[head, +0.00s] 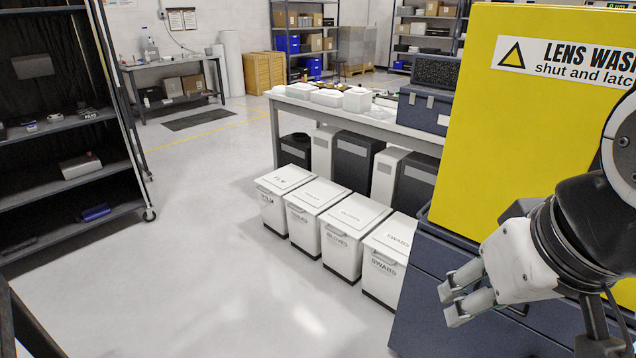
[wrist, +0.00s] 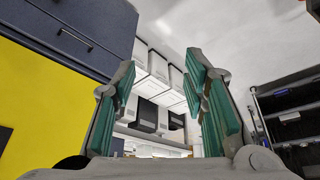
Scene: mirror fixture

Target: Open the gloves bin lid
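The gloves bin (head: 342,252) is a white bin with a dark base, third from the left in a row on the floor in the head view. Its flat white lid (head: 358,213) lies shut on top, with a handle at the front edge. My gripper (head: 450,303) is at the lower right of the head view, in front of the dark blue cabinet and apart from the bins. In the wrist view my gripper (wrist: 160,68) has its green-padded fingers spread with nothing between them. White bins show beyond the fingers there; I cannot tell which is the gloves bin.
The swabs bin (head: 385,262) stands right of the gloves bin, with two more bins to its left. A dark blue cabinet (head: 450,270) and yellow lens wash panel (head: 530,120) stand at right. A workbench (head: 400,131) is behind the bins. Floor (head: 230,290) in front is clear.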

